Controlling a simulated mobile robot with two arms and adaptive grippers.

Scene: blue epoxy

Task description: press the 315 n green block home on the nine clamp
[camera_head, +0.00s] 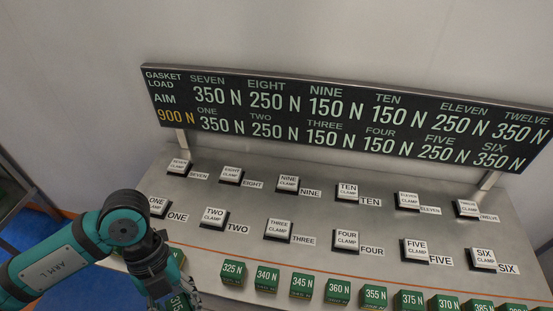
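The nine clamp (288,183) is a white-topped block on a dark base in the back row of the grey bench, with a NINE label to its right. Nothing green sits on it. The 315 N green block (178,302) shows in part at the bottom left, its number partly covered by my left gripper. My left gripper (188,294) is low over this block, well in front and left of the nine clamp. Its fingers are mostly hidden at the picture's bottom edge, so I cannot tell whether they hold the block. My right gripper is out of view.
Several green blocks, such as 325 N (232,273) and 340 N (267,279), line the bench's front. Other clamps, including three (278,230) and eight (231,174), stand in two rows. A load board (340,113) rises behind. Bare bench (250,205) lies between rows.

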